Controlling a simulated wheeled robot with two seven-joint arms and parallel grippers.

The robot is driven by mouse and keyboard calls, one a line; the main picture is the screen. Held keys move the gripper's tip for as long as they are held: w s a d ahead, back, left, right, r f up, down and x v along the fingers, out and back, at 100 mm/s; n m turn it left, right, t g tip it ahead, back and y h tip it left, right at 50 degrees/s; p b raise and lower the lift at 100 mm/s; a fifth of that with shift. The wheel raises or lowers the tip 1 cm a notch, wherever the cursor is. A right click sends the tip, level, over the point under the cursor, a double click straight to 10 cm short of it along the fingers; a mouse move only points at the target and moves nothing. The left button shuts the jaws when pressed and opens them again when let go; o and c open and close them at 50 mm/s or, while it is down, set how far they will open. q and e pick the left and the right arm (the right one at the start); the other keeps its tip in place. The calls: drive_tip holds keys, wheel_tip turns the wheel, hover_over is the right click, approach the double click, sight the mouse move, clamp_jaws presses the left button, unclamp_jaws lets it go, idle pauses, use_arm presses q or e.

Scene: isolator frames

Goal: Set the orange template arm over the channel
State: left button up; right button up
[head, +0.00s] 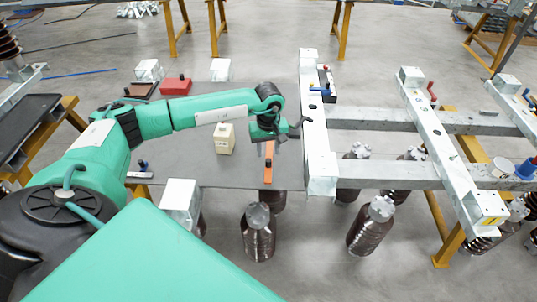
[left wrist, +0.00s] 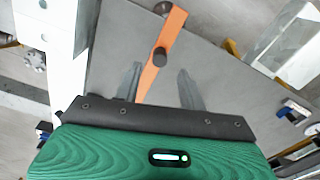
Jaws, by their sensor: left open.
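The orange template arm (head: 268,168) lies on the grey table top beside the pale steel channel (head: 316,135), to its left. It is a narrow orange bar with a dark round knob. In the left wrist view the orange template arm (left wrist: 173,28) runs up between my spread fingers, the knob near their tips. My left gripper (head: 270,138) is over the arm's far end in the head view. It is open and empty in the left wrist view (left wrist: 160,70). Whether the fingers touch the knob cannot be told. The channel (left wrist: 65,45) is at the upper left there. My right gripper is out of view.
A cream block (head: 225,140) and a red box (head: 176,86) stand on the grey table (head: 190,150). A blue-handled clamp (head: 322,91) sits at the channel's far part. Another pale beam (head: 440,145) stands right, and brown insulators (head: 258,235) stand below.

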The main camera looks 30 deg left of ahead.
sight(269, 160)
use_arm(q)
drive_tip(key=shift+f+p, duration=0.4)
drive_tip(key=shift+f, duration=1.9)
drive_tip(key=shift+c, duration=0.2)
clamp_jaws()
